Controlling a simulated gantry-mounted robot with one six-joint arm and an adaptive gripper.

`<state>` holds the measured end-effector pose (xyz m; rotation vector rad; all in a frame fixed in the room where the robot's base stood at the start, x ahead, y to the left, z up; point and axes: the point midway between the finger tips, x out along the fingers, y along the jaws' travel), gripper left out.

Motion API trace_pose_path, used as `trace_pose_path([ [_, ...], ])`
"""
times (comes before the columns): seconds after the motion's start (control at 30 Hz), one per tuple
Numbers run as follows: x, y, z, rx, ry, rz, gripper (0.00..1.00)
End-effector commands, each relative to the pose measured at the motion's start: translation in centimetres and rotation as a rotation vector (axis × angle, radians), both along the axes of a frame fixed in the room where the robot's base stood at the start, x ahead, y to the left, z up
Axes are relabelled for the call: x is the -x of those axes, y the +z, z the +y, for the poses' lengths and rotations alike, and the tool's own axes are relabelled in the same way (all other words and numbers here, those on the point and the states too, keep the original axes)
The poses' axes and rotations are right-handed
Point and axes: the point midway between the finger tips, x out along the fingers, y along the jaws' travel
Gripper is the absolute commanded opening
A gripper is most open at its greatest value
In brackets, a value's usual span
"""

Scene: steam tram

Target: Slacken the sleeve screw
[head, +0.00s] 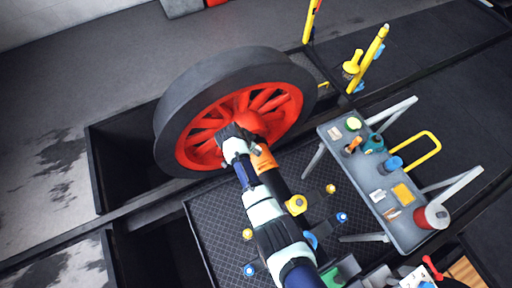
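A large wheel with a black tyre and red spokes (192,136) stands upright over a dark pit. My gripper (232,131) is at its red hub (257,122), on the near side. It is small and dark here, and I cannot tell whether it touches the hub or whether its fingers are open. An orange and black cylinder (266,163) lies beside my wrist, close to the hub. I cannot make out the sleeve screw; it is too small or hidden behind my gripper and wrist.
A grey work table (407,232) on the right holds several small tools, containers and a red-and-white drum (431,216). Yellow posts (373,56) stand behind the wheel. A dark textured platform (217,232) with yellow and blue knobs lies below my arm. An open pit (128,165) is at left.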

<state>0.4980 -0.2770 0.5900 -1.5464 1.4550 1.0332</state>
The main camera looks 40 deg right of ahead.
Motion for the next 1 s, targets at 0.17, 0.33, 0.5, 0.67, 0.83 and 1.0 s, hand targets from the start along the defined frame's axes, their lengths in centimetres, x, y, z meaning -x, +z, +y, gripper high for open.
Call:
trace_pose_path([
  [0.17,0.0,-1.7,-0.5,-0.001,0.001,0.000,0.62],
  [0.33,-0.1,-5.0,-1.8,-0.001,0.003,0.001,0.62],
  [0.5,-0.2,-6.9,-2.7,-0.001,0.003,0.000,0.62],
  [0.67,-0.3,-7.2,-2.9,0.000,0.005,-0.001,0.62],
  [0.83,-0.2,-7.1,-2.9,0.000,0.006,-0.001,0.62],
  [1.0,-0.2,-7.1,-2.9,0.000,0.006,-0.001,0.34],
])
